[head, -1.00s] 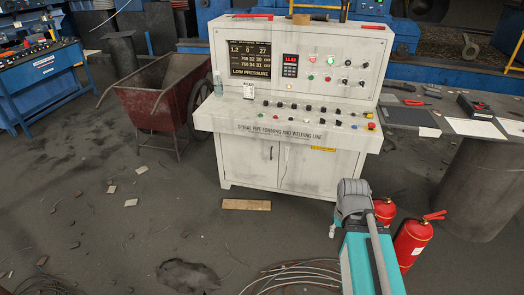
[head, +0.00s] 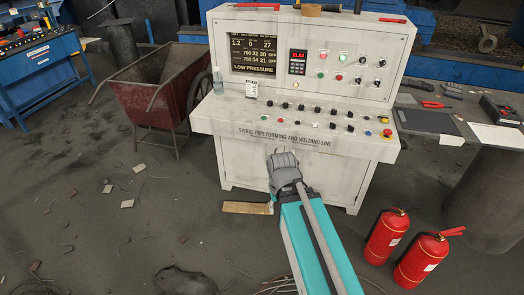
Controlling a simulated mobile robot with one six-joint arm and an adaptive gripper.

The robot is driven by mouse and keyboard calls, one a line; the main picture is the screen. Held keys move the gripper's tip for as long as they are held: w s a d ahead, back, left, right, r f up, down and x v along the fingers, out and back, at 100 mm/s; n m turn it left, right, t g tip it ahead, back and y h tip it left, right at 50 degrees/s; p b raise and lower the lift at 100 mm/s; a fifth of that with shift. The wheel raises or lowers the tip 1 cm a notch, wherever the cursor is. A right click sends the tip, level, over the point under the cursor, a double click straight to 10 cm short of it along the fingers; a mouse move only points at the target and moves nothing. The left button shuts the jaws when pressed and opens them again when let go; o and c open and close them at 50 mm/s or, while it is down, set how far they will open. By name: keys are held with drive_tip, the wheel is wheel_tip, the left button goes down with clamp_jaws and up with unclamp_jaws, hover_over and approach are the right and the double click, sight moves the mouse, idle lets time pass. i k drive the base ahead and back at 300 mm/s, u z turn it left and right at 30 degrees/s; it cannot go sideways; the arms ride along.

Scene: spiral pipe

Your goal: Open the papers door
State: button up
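The grey-white control console (head: 240,160) stands in the middle of the head view, with a screen and several buttons on top. Its lower front holds the cabinet doors, with the right door's bare face (head: 338,172) visible to the right of my arm. My teal and grey arm reaches up from the bottom and covers the middle of the cabinet front. No open gap shows in the visible cabinet front.
Two red fire extinguishers (head: 421,260) stand on the floor at the lower right. A wooden plank (head: 246,208) lies before the console. A rusty red cart (head: 160,90) stands at its left. Debris lies on the floor, with cables at the bottom.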

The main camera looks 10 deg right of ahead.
sight(245, 162)
drive_tip(key=z, duration=0.15)
drive_tip(key=i, duration=1)
drive_tip(key=z, duration=0.65)
